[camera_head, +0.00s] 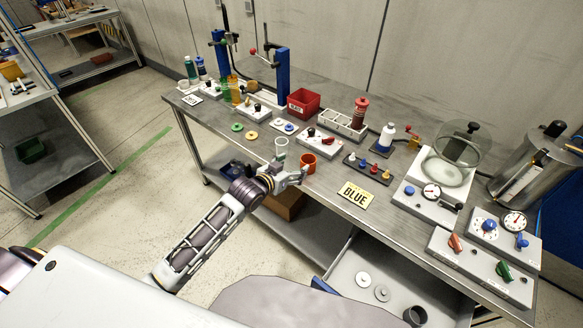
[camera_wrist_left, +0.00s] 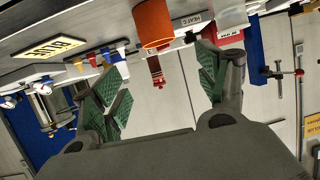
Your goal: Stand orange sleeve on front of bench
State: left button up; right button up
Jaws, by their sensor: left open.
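The orange sleeve (camera_head: 308,163) stands upright on the front part of the bench (camera_head: 330,215), near its front edge. My left gripper (camera_head: 300,175) is at the bench's front edge, just beside the sleeve in the head view. In the left wrist view, which is upside down, the orange sleeve (camera_wrist_left: 153,25) shows at the top, between the lines of the two spread green-padded fingers. My left gripper (camera_wrist_left: 163,85) is open and nothing is held between the pads. Whether a finger touches the sleeve cannot be told. My right gripper is not in view.
A pale cup (camera_head: 281,147) stands just behind my left gripper. A yellow BLUE sign (camera_head: 356,194) lies to the right, with a tray of coloured pegs (camera_head: 367,169) behind it. A white panel with switches (camera_head: 318,141) is behind the sleeve. An open drawer (camera_head: 365,265) juts out below.

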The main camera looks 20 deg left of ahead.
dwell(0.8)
pick_arm(q)
jog(key=s+a+f+n+g+y, duration=0.1)
jog(key=s+a+f+g, duration=0.2)
jog(key=f, duration=1)
jog(key=s+a+f+g+y, duration=0.1)
jog(key=s+a+f, duration=0.35)
jog(key=f, duration=0.75)
jog(key=s+a+f+n+g+y, duration=0.1)
jog(key=s+f, duration=0.4)
jog(key=f, duration=0.8)
jog(key=s+a+f+g, duration=0.1)
jog(key=s+f+g, duration=0.3)
jog(key=s+f, duration=1.35)
jog(key=s+f+g, duration=0.1)
jog(key=s+f, duration=0.1)
jog(key=s, duration=0.9)
jog(key=s+f+g+y, duration=0.1)
jog(key=s+f+g, duration=0.1)
jog(key=s, duration=0.9)
jog(key=shift+d+f+m, duration=0.4)
jog(key=shift+d, duration=0.05)
jog(key=shift+s+d, duration=0.1)
jog(key=shift+s, duration=0.05)
